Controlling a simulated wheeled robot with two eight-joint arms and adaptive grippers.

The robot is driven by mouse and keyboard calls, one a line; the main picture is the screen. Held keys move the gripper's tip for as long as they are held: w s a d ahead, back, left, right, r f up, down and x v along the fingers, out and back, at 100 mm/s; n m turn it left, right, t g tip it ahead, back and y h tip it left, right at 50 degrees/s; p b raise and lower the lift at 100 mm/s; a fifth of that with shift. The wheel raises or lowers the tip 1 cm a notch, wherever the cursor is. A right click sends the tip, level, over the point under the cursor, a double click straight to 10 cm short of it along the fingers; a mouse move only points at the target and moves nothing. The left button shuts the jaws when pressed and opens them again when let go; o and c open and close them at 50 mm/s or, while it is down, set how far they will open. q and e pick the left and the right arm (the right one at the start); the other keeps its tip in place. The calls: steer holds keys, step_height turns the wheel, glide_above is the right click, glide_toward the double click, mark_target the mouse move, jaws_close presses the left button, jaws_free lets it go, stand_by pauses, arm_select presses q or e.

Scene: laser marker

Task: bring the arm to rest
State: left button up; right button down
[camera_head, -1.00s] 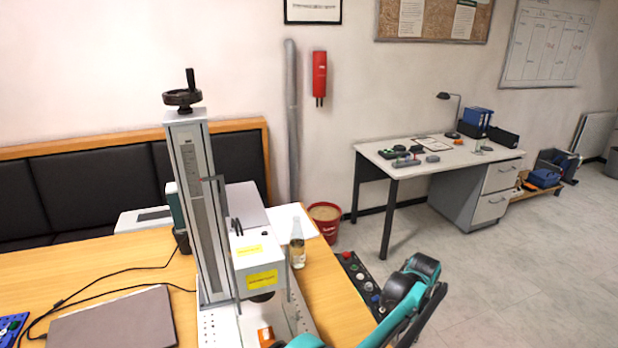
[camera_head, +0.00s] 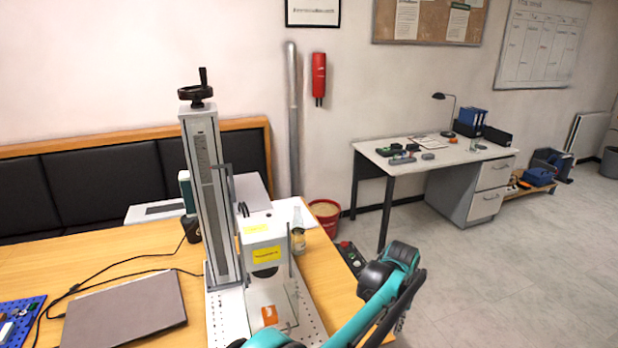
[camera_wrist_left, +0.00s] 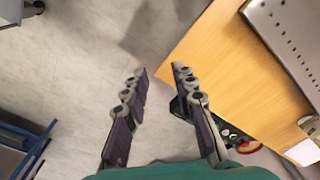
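My left gripper (camera_wrist_left: 158,90) shows in the left wrist view. Its two dark fingers are spread apart with nothing between them, over grey floor beside the edge of a wooden table (camera_wrist_left: 220,60). A small orange piece (camera_head: 269,315) sits on that plate.
A closed laptop (camera_head: 125,310) and a blue perforated board (camera_head: 18,320) lie on the table at left. A small bottle (camera_head: 298,240) stands beside the marker. A control box (camera_head: 350,256) and red bucket (camera_head: 325,215) are at right. Open floor (camera_head: 480,280) lies beyond.

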arm_select(q)
steer(key=s+a+r+n+t, duration=0.1)
steer(key=s+a+r, duration=0.1)
steer(key=a+r, duration=0.35)
steer(key=s+a+r+t, duration=0.1)
steer(key=a+r, duration=0.1)
steer(key=a, duration=0.7)
steer(key=s+a+r+n+t, duration=0.1)
steer(key=s+a+r, duration=0.1)
steer(key=a+r, duration=0.35)
steer(key=s+a+f+n+t, duration=0.1)
steer(key=s+a+f, duration=0.1)
steer(key=s+a, duration=0.6)
steer(key=s+a+f+n+t, duration=0.1)
steer(key=s+a+f+t, duration=0.1)
steer(key=s+a, duration=0.6)
steer(key=a+f, duration=0.1)
steer(key=a, duration=0.2)
steer(key=shift+s+a+n, duration=0.15)
steer(key=shift+a+n, duration=0.05)
steer(key=shift+n, duration=0.1)
steer(key=shift+f, duration=0.1)
